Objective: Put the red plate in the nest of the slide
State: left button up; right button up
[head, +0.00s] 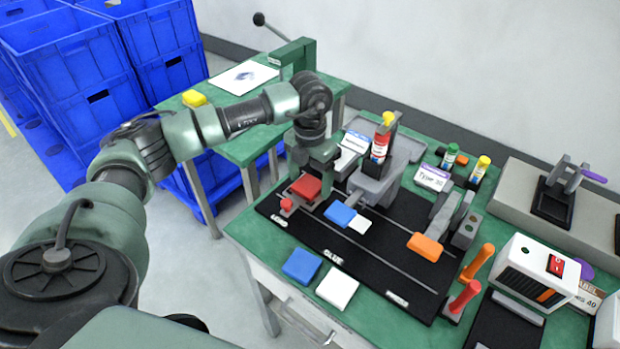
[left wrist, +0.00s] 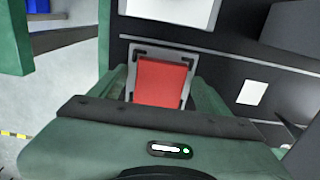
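The red plate (head: 306,187) lies at the left end of the black track board, by the LOAD label. In the left wrist view the red plate (left wrist: 162,82) lies flat inside a grey frame with black corners, the nest of the slide (left wrist: 186,58). My left gripper (head: 314,160) is just above the plate. In the left wrist view its two green fingers (left wrist: 160,95) stand apart on either side of the nest, with gaps to the plate, so it looks open. The gripper body hides the near edge of the plate. My right gripper is not in view.
On the board are a blue plate with a white one (head: 340,214) and an orange plate (head: 426,246). A blue plate (head: 301,265) and a white plate (head: 338,287) lie on the green table front. A grey post with a red bottle (head: 380,150) stands right of my gripper.

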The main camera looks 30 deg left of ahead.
aim_at(310, 183)
pick_arm(q)
jog(key=shift+r, duration=0.1)
jog(key=shift+r, duration=0.3)
notch_tip(310, 183, up, 12)
jog(key=b, duration=0.1)
jog(key=shift+f, duration=0.2)
